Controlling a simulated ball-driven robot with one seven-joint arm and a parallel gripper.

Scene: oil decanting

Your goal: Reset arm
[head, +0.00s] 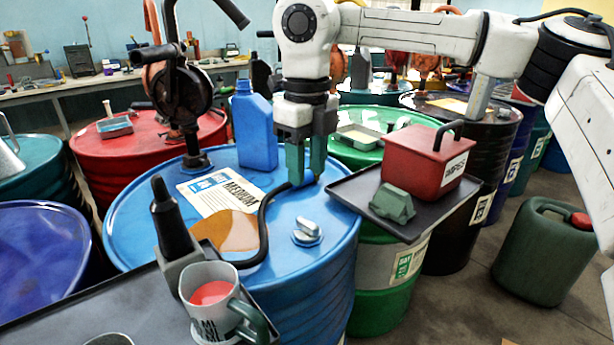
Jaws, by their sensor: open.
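My gripper (305,172) points down over the right part of the blue drum (330,262). Its two greenish fingers are apart, and their tips are close to the drum top. My white arm reaches in from the right, across the top of the view.
A dark tray (345,188) at right carries a red box (428,160) and a green block (393,204). A mug (215,305) with red liquid stands in front. A brown puddle (228,232) lies on the drum. A green canister (543,255) stands on the floor.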

